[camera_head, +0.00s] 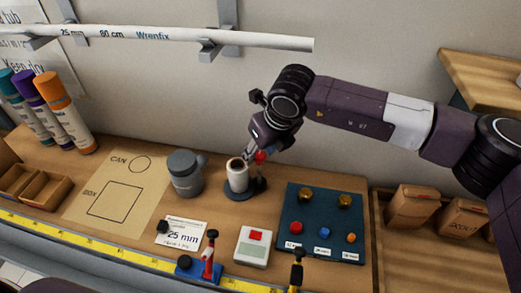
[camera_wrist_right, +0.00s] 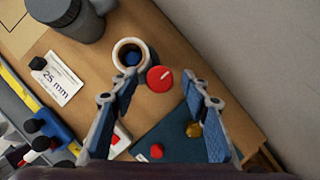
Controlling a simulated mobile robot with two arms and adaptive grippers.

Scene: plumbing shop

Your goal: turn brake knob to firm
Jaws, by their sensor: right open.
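The red brake knob (camera_wrist_right: 160,79), with a white pointer line on its top, shows between my fingertips in the right wrist view. In the head view the red knob (camera_head: 261,157) is partly hidden by my right gripper (camera_head: 253,153). It sits beside a white hollow roll (camera_head: 237,176) on a dark round base. The roll's open top (camera_wrist_right: 130,53) shows just left of the knob in the wrist view. My right gripper is open above the knob, one finger on each side, with gaps visible. No scale or "firm" label is readable. My left gripper is not in view.
A grey canister (camera_head: 185,173) stands left of the roll. A dark blue panel (camera_head: 322,222) with brass, red, blue and orange parts lies to the right. A white box with a red button (camera_head: 252,246) and a "25 mm" card (camera_head: 182,233) are in front. A white pipe (camera_head: 180,36) hangs above.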

